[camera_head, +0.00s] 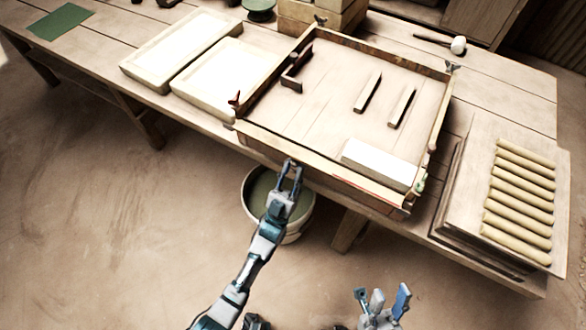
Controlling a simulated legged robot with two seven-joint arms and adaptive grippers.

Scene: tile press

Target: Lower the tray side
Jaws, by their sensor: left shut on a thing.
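The wooden tray (448,98) lies on the bench, with raised sides around a pale flat bed. Its front side (325,178) is a long board along the bench's near edge; I cannot tell exactly how far it is tilted. My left gripper (291,170) is at this board, left of its middle, with its fingers shut on it; the fingertips partly hide the contact. My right gripper (384,298) is low at the bottom of the picture, open and empty, well apart from the tray.
Inside the tray are a white block (378,164), two wooden strips (367,92) and a dark red bracket (293,70). A green-filled bucket (256,196) stands below my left gripper. Clay rolls (520,195) lie on a board at right; two pale trays (222,75) lie at left.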

